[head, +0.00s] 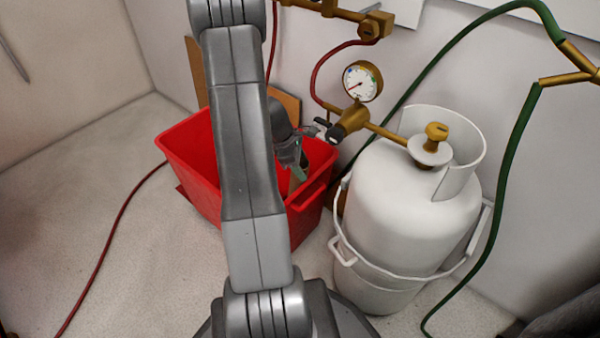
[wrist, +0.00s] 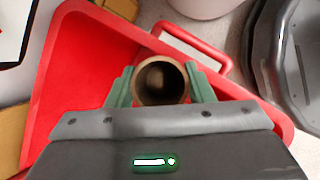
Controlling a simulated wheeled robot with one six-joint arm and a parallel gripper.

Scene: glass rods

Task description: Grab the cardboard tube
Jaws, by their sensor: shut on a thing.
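The cardboard tube (wrist: 186,88) shows in the wrist view as a brown ring seen end-on, with a dark hollow inside. My gripper (wrist: 161,85) has its green fingers on both sides of the tube, shut on it. The tube and gripper are over the red bin (wrist: 75,75). In the head view my gripper (head: 298,172) is at the red bin (head: 190,160), partly hidden behind my arm. The tube is mostly hidden there, and I cannot tell how far it reaches into the bin.
A white gas cylinder (head: 400,210) stands right of the bin, with a brass valve and a pressure gauge (head: 362,82) close above. A red hose (head: 120,215) and a green hose (head: 505,190) run nearby. Brown cardboard (head: 290,104) stands behind the bin. The floor at left is mostly clear.

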